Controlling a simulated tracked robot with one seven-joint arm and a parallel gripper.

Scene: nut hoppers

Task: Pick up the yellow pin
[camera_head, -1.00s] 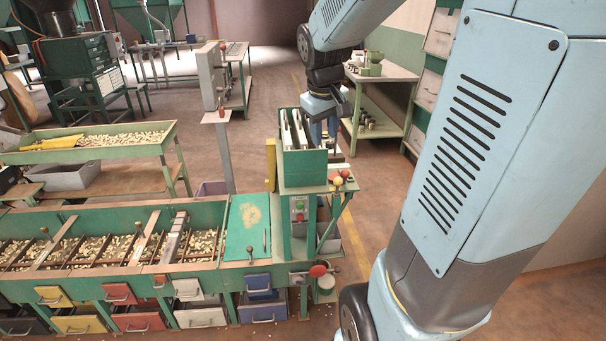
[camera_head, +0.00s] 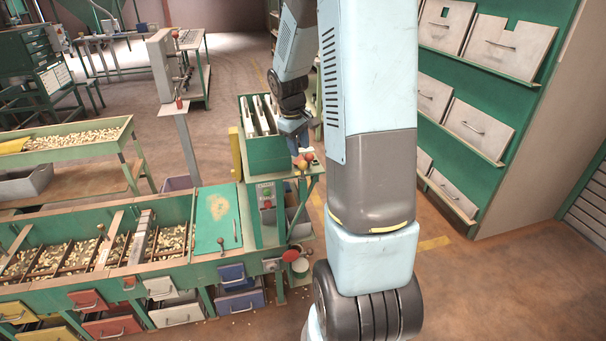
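The yellow pin (camera_head: 301,164) shows as a small round yellow-orange head on the small green stand, beside a red head (camera_head: 309,157). Its lower part is too small to make out. My gripper (camera_head: 299,147) points down just above and behind these heads, at the right side of the green box. Its fingertips are small and partly hidden, so I cannot tell whether they are open or touch the pin.
The green box (camera_head: 268,154) with upright pale plates stands close to the left of my gripper. A long green sorting bench (camera_head: 175,262) with nuts and coloured drawers runs left. A green rack (camera_head: 545,75) of pale bins stands right. The floor between is clear.

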